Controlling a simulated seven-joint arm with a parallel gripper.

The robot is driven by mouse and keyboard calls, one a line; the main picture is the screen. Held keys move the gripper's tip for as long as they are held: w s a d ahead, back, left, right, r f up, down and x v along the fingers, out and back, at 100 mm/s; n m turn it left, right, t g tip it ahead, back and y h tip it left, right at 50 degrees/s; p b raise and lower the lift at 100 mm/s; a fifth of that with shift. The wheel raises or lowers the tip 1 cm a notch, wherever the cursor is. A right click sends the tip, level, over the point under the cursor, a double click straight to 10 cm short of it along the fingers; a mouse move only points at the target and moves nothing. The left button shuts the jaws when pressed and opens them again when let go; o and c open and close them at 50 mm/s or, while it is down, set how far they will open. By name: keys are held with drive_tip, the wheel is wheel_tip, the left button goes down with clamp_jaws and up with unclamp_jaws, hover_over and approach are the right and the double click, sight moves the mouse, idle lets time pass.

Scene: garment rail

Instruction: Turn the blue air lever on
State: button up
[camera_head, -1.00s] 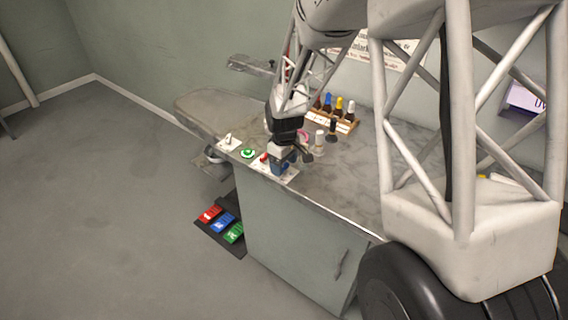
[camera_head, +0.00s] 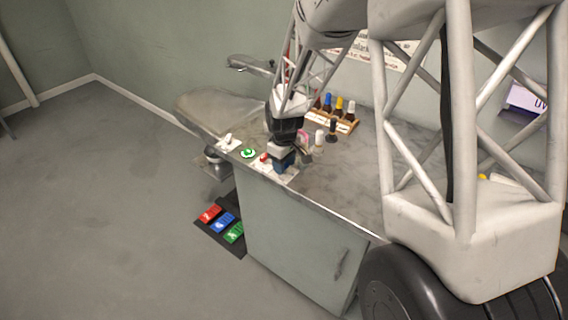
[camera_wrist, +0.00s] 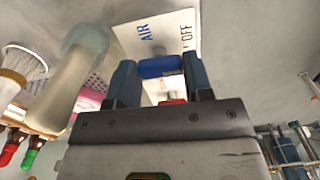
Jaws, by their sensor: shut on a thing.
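The blue air lever (camera_wrist: 160,67) is a short rounded blue bar in the wrist view, in front of a white plate (camera_wrist: 177,22) lettered "AIR" and "OFF". My gripper (camera_wrist: 161,72) has its two dark blue fingers on either side of the lever, shut on it. In the head view my gripper (camera_head: 284,164) is low at the counter's front edge, over the white plate (camera_head: 267,173). It hides the lever there. I cannot tell the lever's exact angle against the plate.
A red knob (camera_head: 264,157) is close beside my gripper, with a green button (camera_head: 248,153) and white toggle (camera_head: 228,141) further left. Coloured pedals (camera_head: 222,223) lie on the floor.

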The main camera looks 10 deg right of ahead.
drive_tip(key=m, duration=0.3)
drive_tip(key=shift+m, duration=0.4)
drive_tip(key=m, duration=0.4)
drive_tip(key=shift+m, duration=0.3)
drive_tip(key=m, duration=0.4)
drive_tip(key=shift+m, duration=0.3)
drive_tip(key=m, duration=0.4)
drive_tip(key=shift+m, duration=0.3)
drive_tip(key=o, duration=0.9)
